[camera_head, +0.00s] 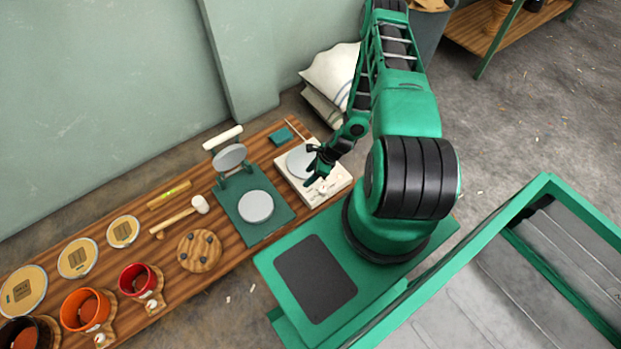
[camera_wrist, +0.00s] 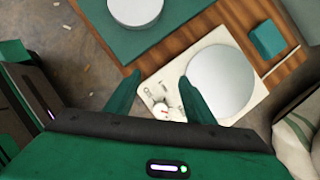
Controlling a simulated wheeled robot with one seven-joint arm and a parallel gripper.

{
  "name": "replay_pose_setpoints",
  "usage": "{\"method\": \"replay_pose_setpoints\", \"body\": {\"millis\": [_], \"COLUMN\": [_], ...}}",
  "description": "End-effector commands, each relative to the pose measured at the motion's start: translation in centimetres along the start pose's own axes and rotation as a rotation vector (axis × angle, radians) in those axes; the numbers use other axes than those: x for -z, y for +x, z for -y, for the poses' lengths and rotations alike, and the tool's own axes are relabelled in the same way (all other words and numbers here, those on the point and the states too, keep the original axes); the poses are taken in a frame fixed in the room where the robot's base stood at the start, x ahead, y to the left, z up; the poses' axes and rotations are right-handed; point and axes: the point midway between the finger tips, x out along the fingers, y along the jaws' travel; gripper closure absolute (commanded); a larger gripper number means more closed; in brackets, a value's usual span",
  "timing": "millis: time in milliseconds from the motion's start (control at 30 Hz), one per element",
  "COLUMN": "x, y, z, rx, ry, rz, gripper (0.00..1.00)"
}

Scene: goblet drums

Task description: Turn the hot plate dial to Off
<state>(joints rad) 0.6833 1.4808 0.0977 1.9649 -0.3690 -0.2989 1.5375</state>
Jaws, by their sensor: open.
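The hot plate (camera_head: 335,184) is a cream-white box with a round grey heating disc (camera_wrist: 221,80), at the right end of the wooden bench. Its dial (camera_wrist: 161,110) is a small pale knob with a red mark, on the front of the plate near printed markings too small to read. My gripper (camera_wrist: 157,88) is open and empty. In the wrist view its two green fingers show on either side of the dial. In the head view my gripper (camera_head: 316,169) is over the hot plate and hides part of it. I cannot tell whether the fingers touch the dial.
A green press (camera_head: 266,222) with round grey plates stands left of the hot plate. A small green block (camera_wrist: 267,39) lies behind the hot plate. A mallet (camera_head: 200,204), a round wooden board (camera_head: 200,251) and several drums are farther left. Sacks (camera_head: 331,75) lie behind the bench.

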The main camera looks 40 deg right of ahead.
Motion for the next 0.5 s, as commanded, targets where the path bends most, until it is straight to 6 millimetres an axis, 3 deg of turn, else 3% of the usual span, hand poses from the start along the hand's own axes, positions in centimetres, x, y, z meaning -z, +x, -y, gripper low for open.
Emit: {"method": "replay_pose_setpoints", "body": {"millis": [500], "x": [-0.65], "y": [-0.62], "z": [0.06], "rx": [0.000], "ry": [0.001], "rz": [0.000], "gripper": [0.51]}}
